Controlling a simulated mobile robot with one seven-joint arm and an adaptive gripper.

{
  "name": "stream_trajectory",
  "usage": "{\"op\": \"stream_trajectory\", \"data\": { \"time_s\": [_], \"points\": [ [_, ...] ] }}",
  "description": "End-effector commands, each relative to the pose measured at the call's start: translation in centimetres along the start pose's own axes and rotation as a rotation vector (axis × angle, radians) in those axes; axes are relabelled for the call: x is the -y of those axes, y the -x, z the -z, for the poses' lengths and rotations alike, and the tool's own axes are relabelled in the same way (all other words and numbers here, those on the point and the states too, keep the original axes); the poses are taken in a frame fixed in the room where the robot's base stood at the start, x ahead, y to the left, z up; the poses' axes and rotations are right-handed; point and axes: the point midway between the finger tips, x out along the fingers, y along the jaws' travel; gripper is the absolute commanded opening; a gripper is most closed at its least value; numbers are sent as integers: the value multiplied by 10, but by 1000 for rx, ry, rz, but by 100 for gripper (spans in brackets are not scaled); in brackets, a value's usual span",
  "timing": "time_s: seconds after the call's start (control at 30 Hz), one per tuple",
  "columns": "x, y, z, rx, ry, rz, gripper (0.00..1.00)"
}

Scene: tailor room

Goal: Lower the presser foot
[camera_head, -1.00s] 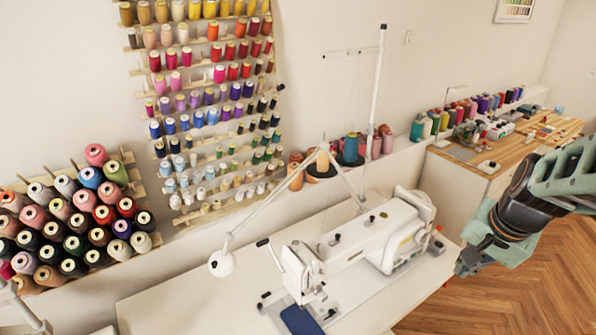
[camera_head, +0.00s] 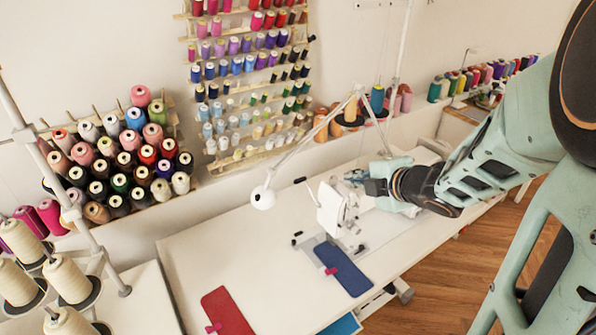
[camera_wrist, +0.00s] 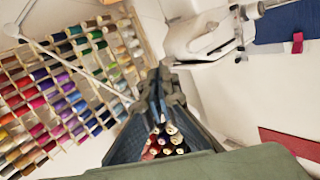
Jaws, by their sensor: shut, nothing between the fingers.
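The white sewing machine (camera_head: 338,207) stands on the white table, its head end facing left. Its arm is partly hidden behind my gripper. It also shows at the top of the wrist view (camera_wrist: 198,38). The presser foot is too small to make out in either view, so I cannot tell whether it is up or down. My gripper (camera_head: 364,182) is shut and empty. In the head view it overlaps the upper part of the machine, just right of the head end.
A blue cloth piece (camera_head: 345,270) with a pink tab lies before the machine head; a red piece (camera_head: 228,312) lies on the table (camera_head: 215,250). A white lamp (camera_head: 263,196) stands left of the machine. Thread cones (camera_head: 125,160) and a spool rack (camera_head: 240,120) are behind.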

Motion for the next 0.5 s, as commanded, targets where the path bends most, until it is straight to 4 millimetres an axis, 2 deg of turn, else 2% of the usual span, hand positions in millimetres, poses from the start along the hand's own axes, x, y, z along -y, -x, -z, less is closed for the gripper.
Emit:
{"op": "stream_trajectory", "data": {
  "time_s": [0.1, 0.2, 0.37, 0.5],
  "points": [
    [4, -4, 28, -96, 98, -12, 0],
    [5, -7, 38, -128, 132, -18, 0],
    [5, -23, 42, -134, 135, -18, 0],
    [6, -49, 46, -134, 133, -17, 0]
  ]
}}
